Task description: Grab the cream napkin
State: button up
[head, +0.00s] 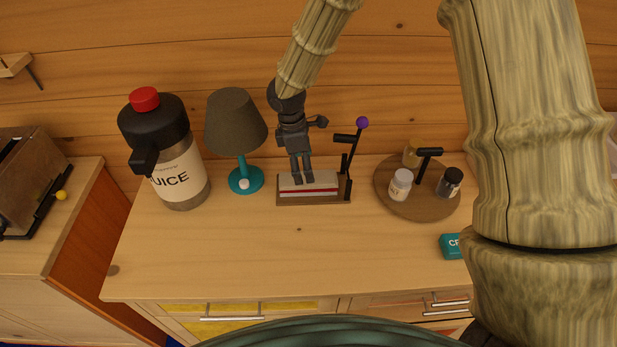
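A low stack with cream top and a red stripe (322,190) sits on a small brown wooden base in the middle of the cabinet top. It looks like folded napkins in a holder; I cannot make out a single cream napkin for sure. A dark upright post with a side arm and purple knob (362,123) stands at its right end. My gripper (302,180) points down over the left part of the stack, fingertips at or just above its top. The fingers look close together, with a narrow gap. Whether anything is between them is not clear.
A juice dispenser (178,175) and a teal-based lamp (245,180) stand left of the holder. A round wooden tray (408,208) with small jars is to the right. A teal box (451,246) lies near my arm. The front middle of the cabinet top is clear.

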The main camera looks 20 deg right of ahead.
aim_at(326, 179)
jog(key=f+p, duration=0.1)
jog(key=d+f, duration=0.1)
jog(key=f, duration=0.1)
jog(key=shift+w+d+f+p, duration=0.1)
jog(key=shift+f+p, duration=0.05)
jog(key=shift+p, duration=0.2)
jog(key=shift+f, duration=0.6)
jog(key=c, duration=0.9)
